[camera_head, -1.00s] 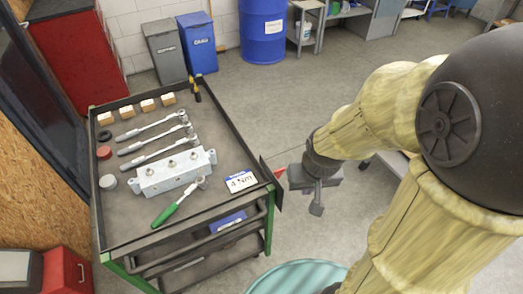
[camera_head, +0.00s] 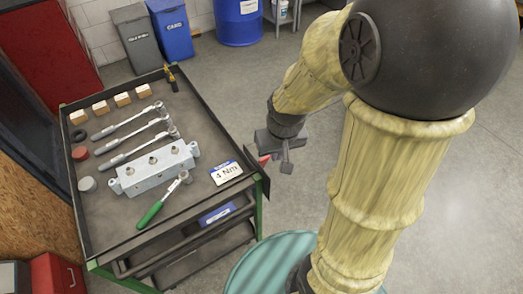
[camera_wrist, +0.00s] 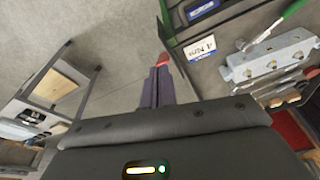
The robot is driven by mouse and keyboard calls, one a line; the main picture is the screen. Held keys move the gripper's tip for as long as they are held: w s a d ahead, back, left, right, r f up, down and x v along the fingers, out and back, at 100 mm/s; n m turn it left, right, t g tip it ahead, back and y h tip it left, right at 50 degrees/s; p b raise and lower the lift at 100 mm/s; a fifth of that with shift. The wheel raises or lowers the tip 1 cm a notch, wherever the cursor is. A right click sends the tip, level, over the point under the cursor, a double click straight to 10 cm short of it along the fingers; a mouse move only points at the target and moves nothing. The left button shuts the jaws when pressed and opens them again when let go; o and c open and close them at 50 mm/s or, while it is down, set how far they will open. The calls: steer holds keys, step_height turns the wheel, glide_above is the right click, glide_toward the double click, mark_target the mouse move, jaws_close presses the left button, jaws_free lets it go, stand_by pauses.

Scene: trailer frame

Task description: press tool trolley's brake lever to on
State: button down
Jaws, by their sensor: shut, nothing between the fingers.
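The tool trolley (camera_head: 82,214) is a dark, open-topped cart with green posts at the left. A small red piece, apparently the brake lever's end (camera_head: 264,160), sticks out at its right side, beside a dark plate. It also shows in the wrist view (camera_wrist: 163,59), just beyond my fingertips. My gripper (camera_head: 287,168) is shut and empty, just right of the red piece in the head view. In the wrist view the shut fingers (camera_wrist: 156,86) point toward it. I cannot tell whether they touch. The lever's lower part is hidden.
The trolley top holds a grey metal block (camera_head: 155,169), a green-handled wrench (camera_head: 150,214), several other tools and a "4 Nm" card (camera_head: 226,173). Grey and blue bins (camera_head: 170,30) and a blue drum (camera_head: 238,22) stand behind.

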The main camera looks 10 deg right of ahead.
steer(key=n, duration=0.1)
glide_above(259, 165)
steer(key=s+d, duration=0.1)
steer(key=s, duration=0.3)
steer(key=s+x, duration=0.1)
steer(key=x, duration=0.2)
steer(key=w+f+n+g, duration=0.1)
steer(key=w+f+n, duration=0.1)
steer(key=w+f, duration=0.4)
steer(key=w, duration=0.3)
steer(key=shift+w+a+g+b, duration=0.15)
steer(key=shift+w+g+b, duration=0.15)
steer(key=shift+w+b, duration=0.05)
steer(key=shift+a+f, duration=0.1)
steer(key=shift+f, duration=0.2)
steer(key=f+p, duration=0.1)
steer(key=f, duration=0.2)
steer(key=s+f, duration=0.1)
steer(key=f, duration=0.3)
steer(key=s+d+f+p, duration=0.1)
steer(key=f, duration=0.2)
steer(key=shift+s+f+p, duration=0.1)
steer(key=shift+f+p, duration=0.2)
steer(key=shift+s+f, duration=0.2)
steer(key=shift+s, duration=0.1)
steer(key=shift+w+f+b, duration=0.1)
steer(key=shift+f+b, duration=0.05)
steer(key=shift+b, duration=0.2)
